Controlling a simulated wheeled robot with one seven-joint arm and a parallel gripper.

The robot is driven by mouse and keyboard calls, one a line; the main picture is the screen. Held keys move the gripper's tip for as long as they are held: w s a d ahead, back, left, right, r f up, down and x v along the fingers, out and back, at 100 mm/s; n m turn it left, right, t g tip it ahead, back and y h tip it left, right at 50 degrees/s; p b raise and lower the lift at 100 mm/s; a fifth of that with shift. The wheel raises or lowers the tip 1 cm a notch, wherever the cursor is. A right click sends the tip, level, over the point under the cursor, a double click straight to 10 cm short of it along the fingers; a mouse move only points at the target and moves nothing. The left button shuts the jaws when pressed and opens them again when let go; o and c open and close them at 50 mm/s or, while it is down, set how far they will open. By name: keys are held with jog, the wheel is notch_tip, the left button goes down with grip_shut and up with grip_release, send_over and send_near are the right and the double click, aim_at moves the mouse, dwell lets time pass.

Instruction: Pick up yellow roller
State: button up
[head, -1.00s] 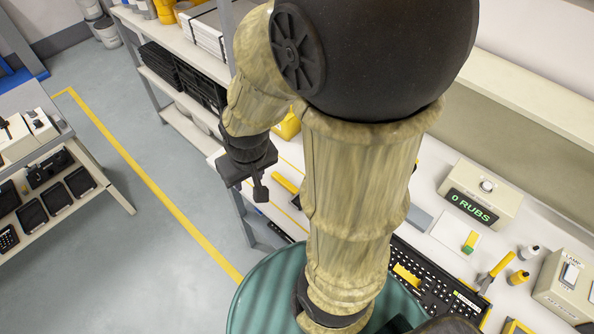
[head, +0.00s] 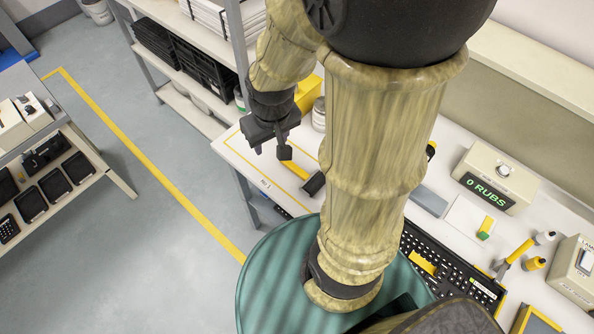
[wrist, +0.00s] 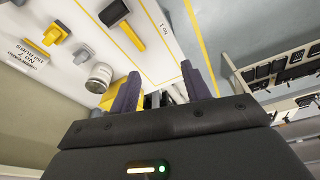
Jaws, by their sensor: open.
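The yellow roller lies on the white bench in the head view, with a yellow handle (head: 294,168) and a black roller head (head: 314,184). In the wrist view its black head (wrist: 113,13) and yellow handle (wrist: 131,34) show at the upper left. My gripper (head: 277,145) is open and empty, above the bench just to the upper left of the roller's handle. In the wrist view the roller lies beyond the two purple-grey fingers (wrist: 161,88), off to the left and not between them. My arm hides part of the bench.
A yellow bin (head: 308,93) and a grey can (wrist: 99,77) stand near the gripper. A shelf rack (head: 170,85) stands behind.

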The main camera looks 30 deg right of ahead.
jog(key=w+d+f+n+g+b, duration=0.2)
jog(key=w+d+f+b, duration=0.3)
jog(key=d+f, duration=0.5)
jog(key=shift+w+d+f+n+b, duration=0.2)
jog(key=shift+w+f+n+b, duration=0.3)
jog(key=shift+b, duration=0.65)
jog(key=shift+s, duration=0.15)
jog(key=shift+f, duration=0.1)
send_over(299, 170)
notch_tip(299, 170, down, 11)
jog(key=shift+s+r+p, duration=0.1)
jog(key=shift+p, duration=0.2)
jog(key=shift+f, duration=0.65)
